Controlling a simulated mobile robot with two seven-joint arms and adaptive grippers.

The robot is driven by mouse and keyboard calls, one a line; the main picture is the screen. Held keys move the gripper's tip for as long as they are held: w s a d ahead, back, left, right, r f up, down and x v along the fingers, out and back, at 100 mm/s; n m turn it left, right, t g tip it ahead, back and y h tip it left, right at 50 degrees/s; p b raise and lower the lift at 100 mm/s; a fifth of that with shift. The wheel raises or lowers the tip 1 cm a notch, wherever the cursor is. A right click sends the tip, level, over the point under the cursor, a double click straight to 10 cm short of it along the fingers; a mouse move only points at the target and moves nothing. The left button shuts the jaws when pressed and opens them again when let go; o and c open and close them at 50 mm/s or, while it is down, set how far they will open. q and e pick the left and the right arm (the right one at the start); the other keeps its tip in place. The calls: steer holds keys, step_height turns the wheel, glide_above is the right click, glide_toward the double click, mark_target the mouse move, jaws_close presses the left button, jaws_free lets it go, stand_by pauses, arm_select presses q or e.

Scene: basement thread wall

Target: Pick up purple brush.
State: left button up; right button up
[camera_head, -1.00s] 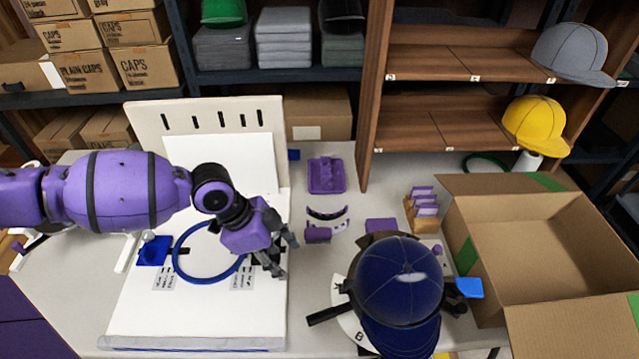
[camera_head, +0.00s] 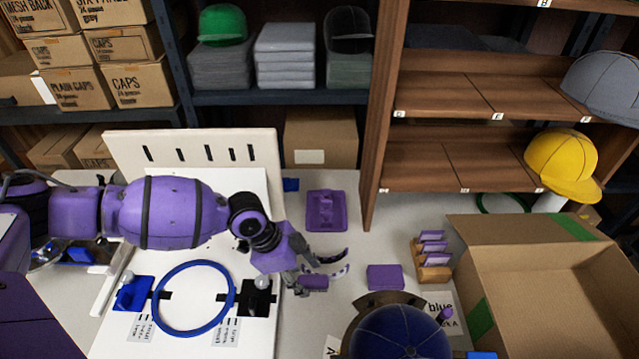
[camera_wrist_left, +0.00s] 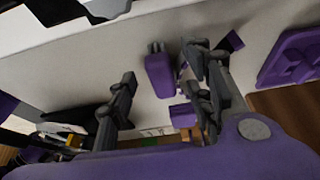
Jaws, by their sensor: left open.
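The purple brush (camera_head: 315,282) lies on the white table, just right of the pressing board. In the left wrist view the brush (camera_wrist_left: 160,75) is a purple block with a grey end, seen between the fingers. My left gripper (camera_head: 301,278) is open and empty, with its fingers around the near side of the brush in the picture. In the left wrist view the left gripper (camera_wrist_left: 165,68) shows its dark fingers spread on either side. I cannot tell whether they touch the brush. My right gripper is not in view.
Dark and white curved strips (camera_head: 335,271) lie beside the brush. A purple tray (camera_head: 312,222) is behind it and a purple block (camera_head: 385,278) to its right. A blue cap (camera_head: 400,335), a small card rack (camera_head: 433,273) and an open carton (camera_head: 520,235) stand further right. A blue hoop (camera_head: 160,325) lies left.

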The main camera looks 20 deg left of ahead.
mark_target(303, 280)
arm_select(q)
steer(key=shift+d+f, duration=0.15)
steer(key=shift+f, duration=0.2)
jaws_close()
steer(key=shift+w+r, duration=0.1)
step_height(303, 280, up, 10)
stand_by(0.4)
